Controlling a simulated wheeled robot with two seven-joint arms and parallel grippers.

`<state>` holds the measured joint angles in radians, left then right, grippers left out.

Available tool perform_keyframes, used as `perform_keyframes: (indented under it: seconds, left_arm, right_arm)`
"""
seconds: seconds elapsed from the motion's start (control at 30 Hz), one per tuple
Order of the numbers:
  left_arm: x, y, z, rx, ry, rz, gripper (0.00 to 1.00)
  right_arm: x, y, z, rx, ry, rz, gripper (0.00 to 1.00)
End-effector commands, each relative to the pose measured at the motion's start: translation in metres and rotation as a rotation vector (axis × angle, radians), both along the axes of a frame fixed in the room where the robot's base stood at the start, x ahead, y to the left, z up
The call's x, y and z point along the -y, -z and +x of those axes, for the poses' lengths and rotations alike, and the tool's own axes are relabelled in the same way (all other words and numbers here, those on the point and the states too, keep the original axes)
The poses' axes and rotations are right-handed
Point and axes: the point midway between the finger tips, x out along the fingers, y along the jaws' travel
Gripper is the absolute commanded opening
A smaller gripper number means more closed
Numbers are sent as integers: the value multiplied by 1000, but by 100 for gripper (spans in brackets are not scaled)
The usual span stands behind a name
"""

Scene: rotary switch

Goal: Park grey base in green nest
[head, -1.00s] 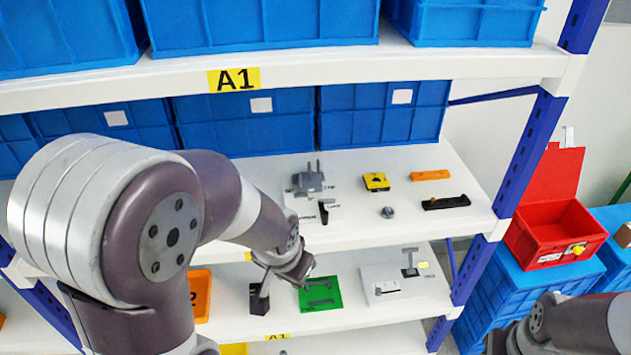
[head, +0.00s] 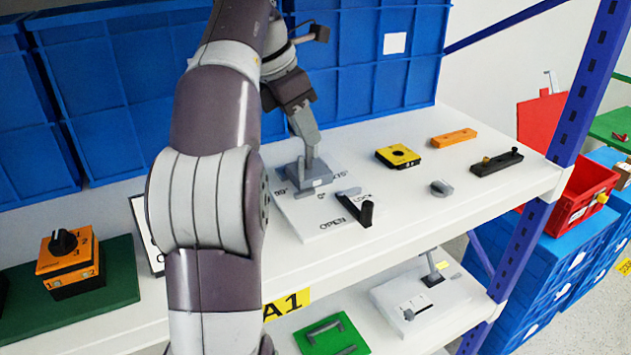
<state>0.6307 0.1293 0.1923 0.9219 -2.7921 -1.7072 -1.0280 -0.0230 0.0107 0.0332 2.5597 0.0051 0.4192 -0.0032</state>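A bright green plate with grey raised bars, which looks like the green nest (head: 318,334), lies on the lower shelf, cut off by the bottom edge. My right gripper is not in view.
Blue bins (head: 385,85) stand behind. An orange switch box (head: 70,265) is left.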

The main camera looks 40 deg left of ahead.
Motion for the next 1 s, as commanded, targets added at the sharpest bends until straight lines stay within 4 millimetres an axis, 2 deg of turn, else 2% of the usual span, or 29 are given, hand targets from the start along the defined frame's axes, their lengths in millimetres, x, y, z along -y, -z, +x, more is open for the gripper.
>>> perform_keyframes:
  seconds: [0.17,0.27,0.47,0.53,0.57,0.87,1.0]
  left_arm:
    - [5,33,8,-1,1,-2,23]
    - [8,46,14,0,2,-3,23]
    - [8,45,15,2,0,-2,23]
    - [8,45,15,2,0,-2,4]
    - [8,45,15,2,0,-2,0]
    - [8,44,15,2,-1,-3,0]
    - [9,35,17,2,0,-2,0]
  right_arm:
    - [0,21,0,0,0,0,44]
    - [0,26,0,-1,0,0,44]
    - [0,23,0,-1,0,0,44]
    - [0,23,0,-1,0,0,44]
    - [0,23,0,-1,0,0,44]
    - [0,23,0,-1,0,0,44]
    - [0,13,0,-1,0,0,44]
